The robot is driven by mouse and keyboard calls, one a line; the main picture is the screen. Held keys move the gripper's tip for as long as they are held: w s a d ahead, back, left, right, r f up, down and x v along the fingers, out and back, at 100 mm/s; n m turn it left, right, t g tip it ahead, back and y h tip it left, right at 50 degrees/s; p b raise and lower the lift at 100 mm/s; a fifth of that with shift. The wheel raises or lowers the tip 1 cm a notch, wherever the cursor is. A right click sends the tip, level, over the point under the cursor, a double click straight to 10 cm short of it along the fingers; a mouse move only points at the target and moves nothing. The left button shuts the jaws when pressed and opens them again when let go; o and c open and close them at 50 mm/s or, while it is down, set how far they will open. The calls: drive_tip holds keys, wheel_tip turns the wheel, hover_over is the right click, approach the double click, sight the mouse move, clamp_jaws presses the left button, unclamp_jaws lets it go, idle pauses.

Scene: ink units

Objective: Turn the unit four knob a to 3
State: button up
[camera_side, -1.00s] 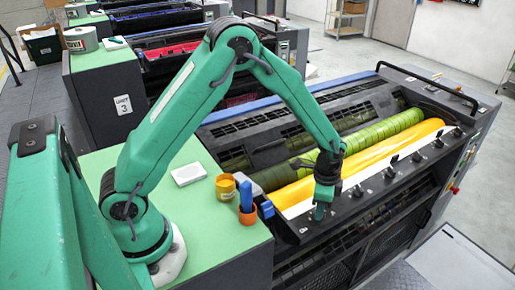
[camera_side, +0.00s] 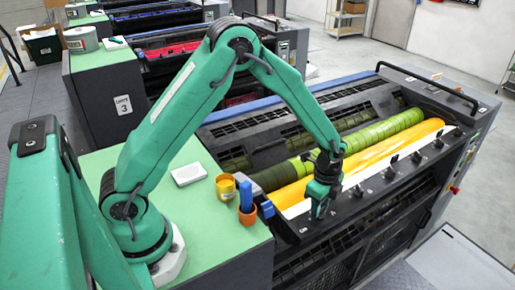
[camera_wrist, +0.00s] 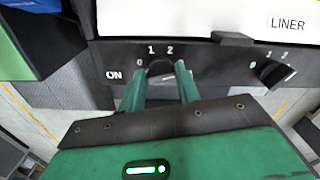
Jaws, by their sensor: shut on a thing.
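My gripper (camera_side: 318,212) points down at the left end of the row of knobs on the press's dark front rail (camera_side: 372,186). In the wrist view its two green fingers (camera_wrist: 163,80) are shut on a dark knob (camera_wrist: 160,68), one finger on each side. The marks 0, 1 and 2 show around this knob, with "ON" to its left. The fingers hide much of the knob and the right part of its scale, and I cannot read its setting. In the side view the gripper hides this knob.
Another knob (camera_wrist: 277,73) with its own scale is to the right. A white strip marked LINER (camera_wrist: 240,18) lies behind the rail. Yellow (camera_side: 375,160) and green (camera_side: 382,135) rollers lie beyond.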

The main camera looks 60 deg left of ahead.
drive_tip(key=o, duration=1)
drive_tip(key=shift+r, duration=0.1)
drive_tip(key=shift+r, duration=3.8)
drive_tip(key=shift+r, duration=0.1)
